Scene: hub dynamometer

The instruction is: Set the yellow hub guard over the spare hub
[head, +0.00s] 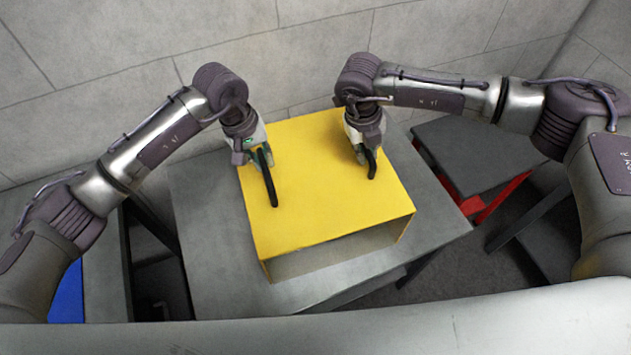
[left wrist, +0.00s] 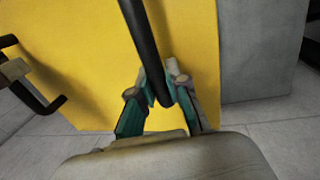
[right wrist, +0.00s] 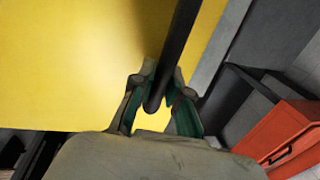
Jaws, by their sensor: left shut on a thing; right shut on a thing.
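The yellow hub guard (head: 330,190) is a box-like cover with an open front side, at the middle of the grey table (head: 205,225). Two black bar handles stand on its top. My left gripper (head: 260,158) is shut on the left handle (head: 270,188); the left wrist view shows this bar (left wrist: 142,40) between the fingers. My right gripper (head: 367,152) is shut on the right handle (head: 372,168), which also shows in the right wrist view (right wrist: 180,45). The spare hub is not visible. I cannot tell whether the guard touches the tabletop.
A red cabinet with a dark top (head: 470,150) stands right of the table. A blue thing (head: 68,295) is at the lower left beside a grey surface. A grey block wall (head: 300,60) runs close behind the table. Bare tabletop shows left and right of the guard.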

